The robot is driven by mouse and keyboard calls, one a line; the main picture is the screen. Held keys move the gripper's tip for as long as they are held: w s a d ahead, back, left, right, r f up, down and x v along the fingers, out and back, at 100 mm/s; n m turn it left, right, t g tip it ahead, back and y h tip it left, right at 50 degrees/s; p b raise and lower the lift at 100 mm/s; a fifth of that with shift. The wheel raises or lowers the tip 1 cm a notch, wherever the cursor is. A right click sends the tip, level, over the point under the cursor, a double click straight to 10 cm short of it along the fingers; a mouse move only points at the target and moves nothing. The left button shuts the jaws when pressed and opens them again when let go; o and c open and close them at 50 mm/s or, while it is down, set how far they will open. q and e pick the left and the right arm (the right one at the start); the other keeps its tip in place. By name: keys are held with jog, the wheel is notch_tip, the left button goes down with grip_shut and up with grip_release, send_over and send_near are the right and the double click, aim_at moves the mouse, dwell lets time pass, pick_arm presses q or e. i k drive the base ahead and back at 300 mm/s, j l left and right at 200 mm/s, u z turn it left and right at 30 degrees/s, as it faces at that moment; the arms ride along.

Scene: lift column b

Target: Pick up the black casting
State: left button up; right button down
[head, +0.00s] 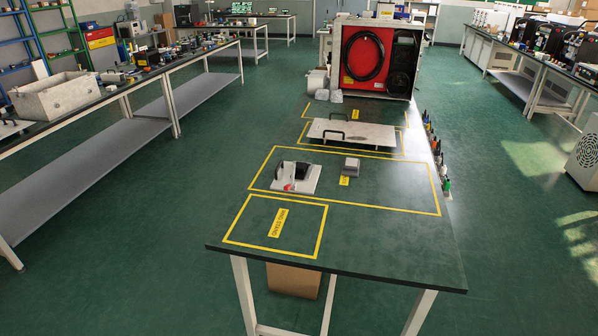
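A black, angular piece (301,170), which may be the black casting, rests on a light plate (302,187) on the dark green table. The plate lies in the left part of a large yellow-outlined zone. A small red part (287,187) shows at the plate's front left. The piece is small in this view, so its exact shape is unclear. Neither of my grippers is in view.
A grey block (351,166) sits right of the plate. Behind are a flat plate with handles (352,134) and a red-backed cabinet (364,60) with coiled hose. Small bottles (437,158) line the right edge. The table's front (380,245) is clear.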

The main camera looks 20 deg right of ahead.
aim_at(301, 170)
jog(key=i+z, duration=0.25)
jog(key=i, duration=0.9)
jog(key=j, duration=0.1)
